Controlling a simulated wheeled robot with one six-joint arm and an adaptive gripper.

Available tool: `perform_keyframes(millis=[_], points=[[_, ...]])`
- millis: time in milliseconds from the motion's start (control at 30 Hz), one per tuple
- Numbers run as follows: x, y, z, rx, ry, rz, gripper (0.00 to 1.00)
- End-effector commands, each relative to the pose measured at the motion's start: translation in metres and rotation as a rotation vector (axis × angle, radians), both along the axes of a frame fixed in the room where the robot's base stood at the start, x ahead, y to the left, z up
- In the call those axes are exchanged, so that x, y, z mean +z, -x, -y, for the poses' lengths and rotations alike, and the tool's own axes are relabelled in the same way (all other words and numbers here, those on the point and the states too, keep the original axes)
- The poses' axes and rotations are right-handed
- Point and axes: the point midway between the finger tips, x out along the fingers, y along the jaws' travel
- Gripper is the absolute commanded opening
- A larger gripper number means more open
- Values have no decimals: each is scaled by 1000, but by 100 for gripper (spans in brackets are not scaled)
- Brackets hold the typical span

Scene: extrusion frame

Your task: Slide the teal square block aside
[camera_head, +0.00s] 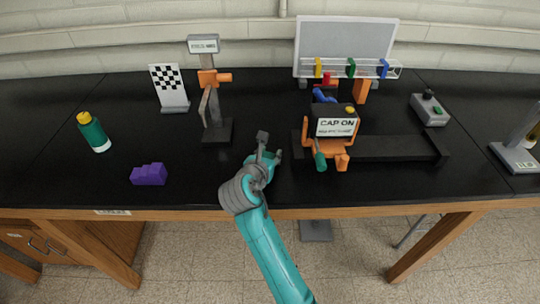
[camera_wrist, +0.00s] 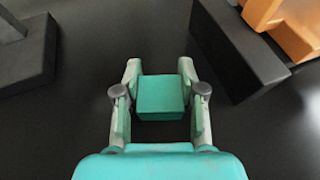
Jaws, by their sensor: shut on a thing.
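The teal square block (camera_wrist: 160,97) sits between the fingers of my gripper (camera_wrist: 160,100) in the wrist view. The fingers are shut on it from both sides. The block appears to be at or close to the black table top; I cannot tell whether it touches. In the head view my gripper (camera_head: 266,153) is over the front middle of the table, and the block is hard to make out there.
A dark base with a grey post (camera_head: 217,128) stands behind left. An orange and black device with a "CAP ON" sign (camera_head: 336,127) stands to the right on a black rail (camera_head: 395,147). A purple block (camera_head: 149,175) and green bottle (camera_head: 94,133) are at left.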

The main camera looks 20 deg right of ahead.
Motion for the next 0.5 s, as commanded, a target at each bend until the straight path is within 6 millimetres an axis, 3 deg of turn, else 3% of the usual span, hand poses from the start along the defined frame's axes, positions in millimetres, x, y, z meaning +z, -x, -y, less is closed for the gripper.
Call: perform_keyframes(millis=[267,300,400,500], points=[[0,0,0,-1,0,-1,2],[-1,0,0,-1,0,-1,42],[0,0,0,-1,0,-1,67],[0,0,0,0,-1,-1,69]])
